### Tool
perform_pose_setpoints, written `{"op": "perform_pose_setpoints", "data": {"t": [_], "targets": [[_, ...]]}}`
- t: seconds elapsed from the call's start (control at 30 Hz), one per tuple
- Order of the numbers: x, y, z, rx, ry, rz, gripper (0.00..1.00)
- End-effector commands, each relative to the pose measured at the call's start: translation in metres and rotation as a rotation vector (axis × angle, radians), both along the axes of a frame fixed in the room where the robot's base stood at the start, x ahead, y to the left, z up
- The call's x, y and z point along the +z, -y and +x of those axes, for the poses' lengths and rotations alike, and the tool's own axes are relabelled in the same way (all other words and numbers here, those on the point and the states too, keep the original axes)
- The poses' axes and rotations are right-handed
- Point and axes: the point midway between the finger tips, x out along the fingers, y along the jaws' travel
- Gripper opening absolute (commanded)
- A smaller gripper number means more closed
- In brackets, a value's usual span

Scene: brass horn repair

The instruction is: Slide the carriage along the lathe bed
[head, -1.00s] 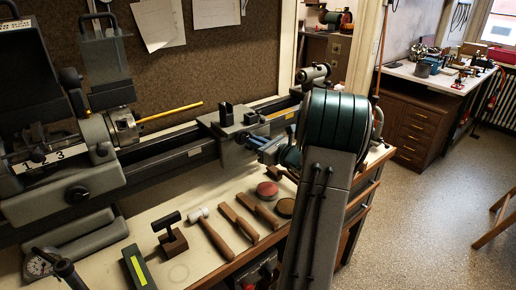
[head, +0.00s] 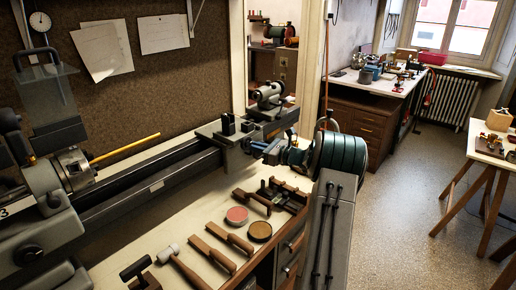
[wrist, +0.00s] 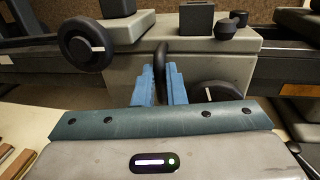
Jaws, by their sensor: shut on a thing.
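The grey carriage (head: 232,146) sits on the dark lathe bed (head: 150,188), near the tailstock (head: 268,96) and well right of the chuck (head: 75,168). In the wrist view the carriage (wrist: 125,72) fills the middle, with a round handwheel (wrist: 84,44) at left and another dark wheel (wrist: 222,92) at right. My gripper (wrist: 160,80) has blue fingers shut on a dark upright handle (wrist: 161,52) at the carriage's front. The handle's lower part is hidden between the fingers. In the head view my gripper (head: 259,148) reaches the carriage from the right.
A mallet (head: 185,268), brushes, and red (head: 237,215) and brown (head: 260,230) round tins lie on the bench below the bed. Open floor (head: 415,215) lies to the right.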

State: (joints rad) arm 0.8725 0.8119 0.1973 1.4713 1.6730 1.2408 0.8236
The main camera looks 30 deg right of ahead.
Motion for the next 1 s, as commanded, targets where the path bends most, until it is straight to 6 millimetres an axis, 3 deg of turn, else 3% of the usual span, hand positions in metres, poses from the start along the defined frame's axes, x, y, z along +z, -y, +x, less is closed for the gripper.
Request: {"op": "perform_pose_setpoints", "data": {"t": [0.2,0.23,0.3,0.67,1.0], "targets": [[-0.001,0.001,-0.001,-0.002,-0.001,0.0,0.0],[-0.001,0.0,-0.001,-0.002,-0.001,0.0,0.19],[-0.001,0.0,0.0,-0.001,-0.001,0.0,0.32],[0.0,0.003,-0.005,-0.001,0.0,-0.001,0.32],[-0.001,0.038,-0.064,-0.006,0.001,-0.001,0.32]]}}
